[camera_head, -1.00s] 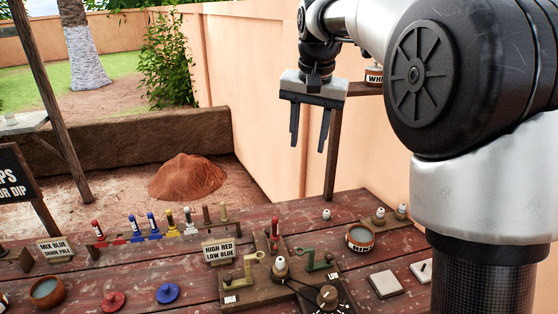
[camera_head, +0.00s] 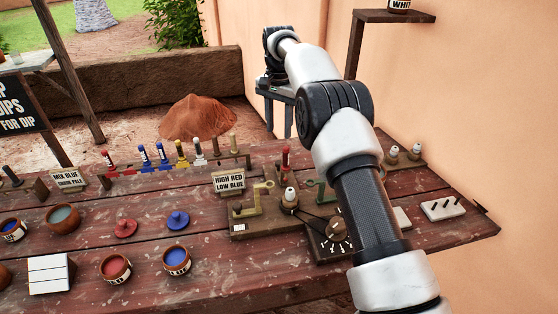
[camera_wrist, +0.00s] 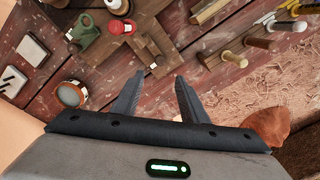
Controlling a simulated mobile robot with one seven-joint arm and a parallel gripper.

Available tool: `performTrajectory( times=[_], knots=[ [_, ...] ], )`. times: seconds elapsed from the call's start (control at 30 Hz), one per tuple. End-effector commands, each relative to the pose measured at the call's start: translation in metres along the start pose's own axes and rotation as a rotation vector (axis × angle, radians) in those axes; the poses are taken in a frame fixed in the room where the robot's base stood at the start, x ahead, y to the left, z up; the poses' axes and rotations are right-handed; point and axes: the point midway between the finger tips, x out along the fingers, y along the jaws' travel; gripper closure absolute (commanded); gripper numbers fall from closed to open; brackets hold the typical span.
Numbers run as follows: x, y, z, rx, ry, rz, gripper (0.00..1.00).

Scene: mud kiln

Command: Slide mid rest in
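A wooden jig on the table carries a brass-coloured bracket (camera_head: 254,200) and a green bracket (camera_head: 319,190). A white-tipped knob (camera_head: 290,196) stands between them. I cannot tell which part is the mid rest. The green bracket also shows in the wrist view (camera_wrist: 84,36), beside a red-topped peg (camera_wrist: 120,26). My gripper (camera_wrist: 158,96) is open and empty, its two fingers apart above the far part of the table. In the head view my gripper (camera_head: 279,112) is beyond the jig, near the wall. My forearm hides the jig's right part.
A rack of coloured pegs (camera_head: 182,153) stands behind a "HIGH RED LOW BLUE" sign (camera_head: 229,183). Paint pots, including a blue one (camera_head: 176,262), lie at front left. A dial box (camera_head: 331,239) is by my arm. A shelf (camera_head: 394,16) juts from the wall.

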Motion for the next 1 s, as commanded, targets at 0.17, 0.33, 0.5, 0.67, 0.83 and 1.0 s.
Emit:
performTrajectory(
  times=[0.17,0.33,0.5,0.67,0.83,1.0],
  knots=[
    [0.043,0.001,0.001,0.0,-0.003,0.003,0.6],
    [0.078,0.001,0.0,0.0,-0.002,0.002,0.6],
    [0.106,0.001,0.0,0.0,-0.002,0.002,0.6],
    [0.121,0.001,0.0,0.0,-0.001,0.001,0.6],
    [0.126,0.0,0.0,0.0,0.0,-0.001,0.6],
    [0.125,0.0,0.0,0.0,0.0,-0.001,0.6]
  ],
)
